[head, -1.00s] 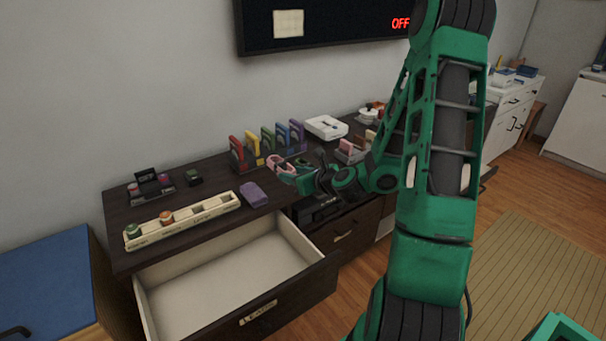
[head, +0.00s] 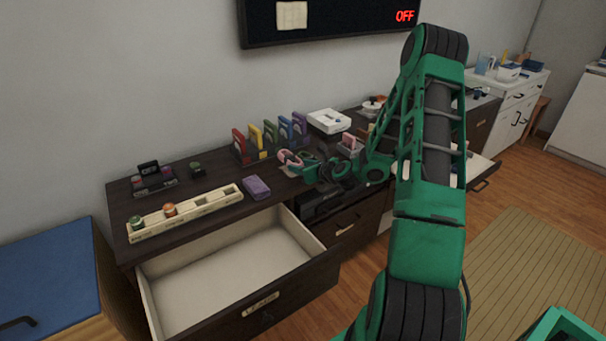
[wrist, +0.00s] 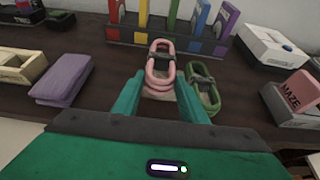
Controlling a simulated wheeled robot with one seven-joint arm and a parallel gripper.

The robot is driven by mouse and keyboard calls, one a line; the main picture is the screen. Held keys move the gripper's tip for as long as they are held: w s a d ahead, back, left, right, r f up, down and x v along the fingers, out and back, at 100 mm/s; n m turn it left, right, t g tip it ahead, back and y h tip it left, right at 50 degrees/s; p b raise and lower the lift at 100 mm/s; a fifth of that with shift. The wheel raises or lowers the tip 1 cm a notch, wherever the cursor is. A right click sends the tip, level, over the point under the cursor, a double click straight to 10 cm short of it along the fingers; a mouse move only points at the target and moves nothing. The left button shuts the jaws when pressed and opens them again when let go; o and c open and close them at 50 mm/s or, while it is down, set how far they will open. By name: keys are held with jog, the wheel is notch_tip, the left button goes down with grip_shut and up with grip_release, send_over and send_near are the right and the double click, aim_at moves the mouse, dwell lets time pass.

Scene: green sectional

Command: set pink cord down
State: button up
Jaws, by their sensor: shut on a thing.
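The pink cord (wrist: 160,66) is a looped bundle with a dark band around its middle. It stands out between my gripper's fingertips (wrist: 161,92) in the wrist view, and my gripper is shut on it. In the head view the pink cord (head: 287,158) is at the end of my gripper (head: 296,163), low over the dark dresser top (head: 225,170). I cannot tell whether it touches the surface. A green cord (wrist: 204,92) with a dark band lies just right of my right finger.
A rack with several coloured upright pieces (wrist: 165,32) stands just behind the cord. A purple cloth (wrist: 63,79) lies to the left, a pink box marked MAZE (wrist: 296,92) to the right, and a white box (wrist: 272,45) at back right. An open drawer (head: 235,275) juts out below.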

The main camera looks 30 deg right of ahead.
jog(key=shift+f, duration=1.55)
jog(key=o, duration=1.1)
jog(key=shift+c, duration=0.2)
